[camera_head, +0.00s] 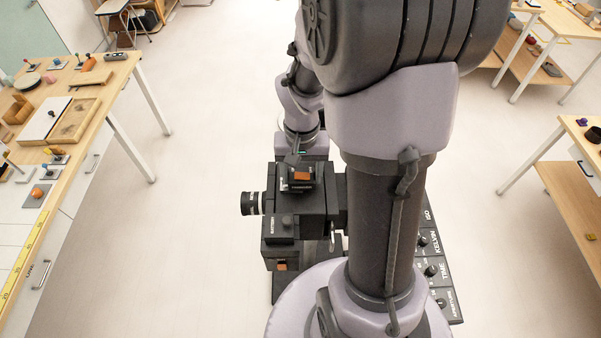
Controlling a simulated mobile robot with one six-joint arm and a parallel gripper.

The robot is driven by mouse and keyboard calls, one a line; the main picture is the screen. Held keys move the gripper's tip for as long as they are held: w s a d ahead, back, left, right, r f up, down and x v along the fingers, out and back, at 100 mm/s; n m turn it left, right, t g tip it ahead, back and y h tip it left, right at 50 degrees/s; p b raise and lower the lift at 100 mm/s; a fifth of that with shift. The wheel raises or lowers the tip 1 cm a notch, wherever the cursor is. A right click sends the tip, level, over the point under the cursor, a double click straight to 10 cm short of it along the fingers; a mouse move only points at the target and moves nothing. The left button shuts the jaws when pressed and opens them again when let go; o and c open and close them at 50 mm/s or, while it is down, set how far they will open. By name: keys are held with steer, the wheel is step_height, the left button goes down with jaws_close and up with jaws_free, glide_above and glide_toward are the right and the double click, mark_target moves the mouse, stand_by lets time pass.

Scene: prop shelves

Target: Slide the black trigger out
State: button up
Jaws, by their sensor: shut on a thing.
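A black camera-like prop (296,212) stands below the far end of my arm, with a round lens (252,203) sticking out to the left. It has an orange piece (301,176) near its top and another orange piece (281,266) low on its front. My gripper (293,158) is at the back of the prop's top, pointing down. It is shut on a small dark part there, which looks like the black trigger; the fingers and trigger are too small and dark to separate clearly.
A dark panel (455,298) with knobs and labels such as ISO, KELVIN and TIME lies right of the prop, partly behind my arm. A wooden table (117,74) with props stands at left; more tables (561,133) stand at right. The floor between is clear.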

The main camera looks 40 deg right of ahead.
mark_target(314, 174)
steer(key=shift+s+d, duration=0.35)
steer(key=shift+d, duration=0.2)
steer(key=shift+s+d, duration=0.3)
steer(key=shift+d, duration=0.2)
stand_by(0.5)
stand_by(0.4)
steer(key=shift+s+d+r+p, duration=0.15)
steer(key=shift+r+p, duration=1.8)
steer(key=shift+r, duration=0.5)
